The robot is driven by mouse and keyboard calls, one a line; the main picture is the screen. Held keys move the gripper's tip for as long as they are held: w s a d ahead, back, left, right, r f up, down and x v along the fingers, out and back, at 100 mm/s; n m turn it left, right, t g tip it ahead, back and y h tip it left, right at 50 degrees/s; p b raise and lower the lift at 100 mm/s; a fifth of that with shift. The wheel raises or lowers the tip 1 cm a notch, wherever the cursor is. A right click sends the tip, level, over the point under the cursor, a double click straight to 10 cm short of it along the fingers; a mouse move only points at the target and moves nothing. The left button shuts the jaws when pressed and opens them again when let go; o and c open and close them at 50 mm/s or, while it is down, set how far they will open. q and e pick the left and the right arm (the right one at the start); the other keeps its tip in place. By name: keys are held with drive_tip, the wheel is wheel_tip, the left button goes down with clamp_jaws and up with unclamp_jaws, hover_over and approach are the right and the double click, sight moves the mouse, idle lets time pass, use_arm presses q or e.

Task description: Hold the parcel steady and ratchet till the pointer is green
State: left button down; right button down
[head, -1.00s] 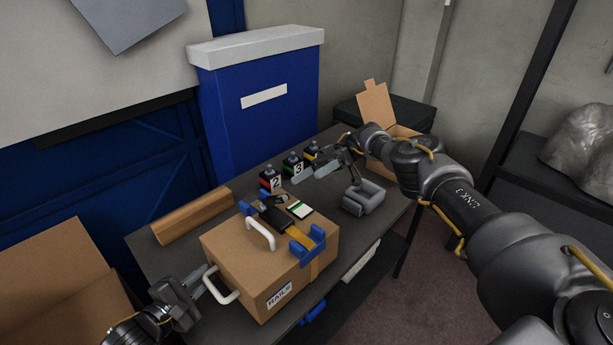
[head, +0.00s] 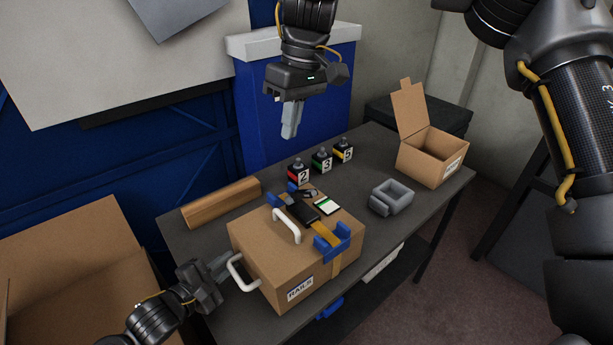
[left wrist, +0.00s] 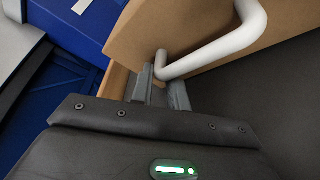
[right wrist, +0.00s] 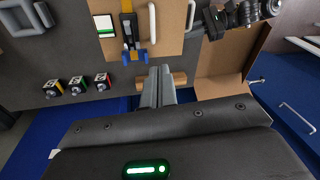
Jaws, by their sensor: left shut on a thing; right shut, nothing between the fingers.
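The brown cardboard parcel (head: 262,262) labelled RAILS sits on the dark table, with a yellow strap (head: 322,236), blue corner pieces (head: 333,243) and a black ratchet (head: 302,211) on top. My left gripper (head: 226,268) is shut on the white side handle (head: 240,272), which also shows in the left wrist view (left wrist: 215,48). My right gripper (head: 288,130) is shut and empty, pointing down, high above the table's back edge, behind the parcel.
Numbered black weights (head: 321,161) stand behind the parcel. A grey tray-like holder (head: 392,197) and an open carton (head: 431,158) are at the right.

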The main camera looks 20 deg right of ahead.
drive_tip(key=w+d+m+t+h, duration=0.1)
drive_tip(key=w+d+m, duration=0.1)
drive_tip(key=d, duration=0.1)
hover_over(306, 190)
drive_tip(key=w, duration=0.2)
drive_tip(key=shift+m+h, duration=0.3)
drive_tip(key=f, duration=0.7)
drive_tip(key=a+f, duration=0.1)
drive_tip(key=f, duration=0.2)
drive_tip(key=shift+s+f, duration=0.2)
drive_tip(key=f, duration=0.1)
drive_tip(key=s+f, duration=0.1)
drive_tip(key=shift+s+d+f, duration=0.3)
drive_tip(key=shift+d+f, duration=0.05)
drive_tip(key=shift+s+d+f, duration=0.1)
drive_tip(key=shift+s+f, duration=0.2)
drive_tip(key=shift+f, duration=0.15)
drive_tip(key=shift+s, duration=0.1)
